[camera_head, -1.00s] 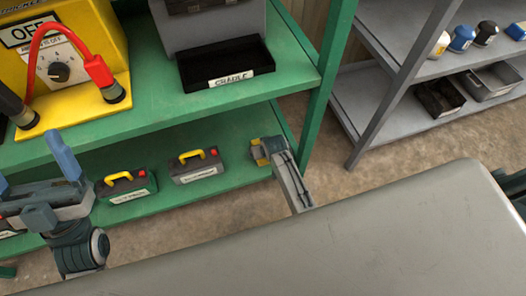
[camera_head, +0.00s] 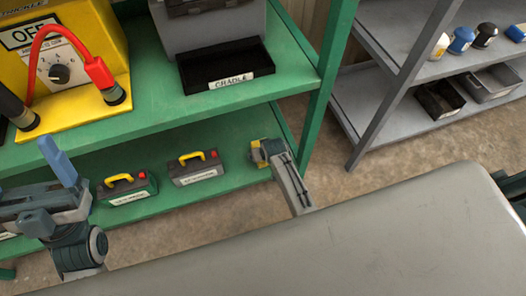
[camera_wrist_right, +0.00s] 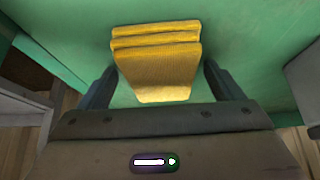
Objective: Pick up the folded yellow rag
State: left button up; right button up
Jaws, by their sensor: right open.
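The folded yellow rag (camera_wrist_right: 158,62) lies on the green lower shelf in the right wrist view, with its stacked folds at the far end. My right gripper (camera_wrist_right: 160,85) is open, one dark finger on each side of the rag, with a gap at both sides near the fingertips. In the head view my right gripper (camera_head: 264,150) is at the right end of the lower shelf, and a small yellow patch of the rag (camera_head: 256,152) shows beside it; the gripper hides the rest. My left gripper (camera_head: 35,175) is open and empty at the left edge, one blue finger in sight.
Two dark boxes with yellow handles (camera_head: 127,188) (camera_head: 195,169) stand on the lower shelf (camera_head: 232,165), left of my right gripper. A green post (camera_head: 325,75) rises right of it. A black cradle tray (camera_head: 226,66) and a yellow charger (camera_head: 70,60) occupy the upper shelf.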

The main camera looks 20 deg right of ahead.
jog(key=c, duration=1.2)
jog(key=shift+o, duration=0.2)
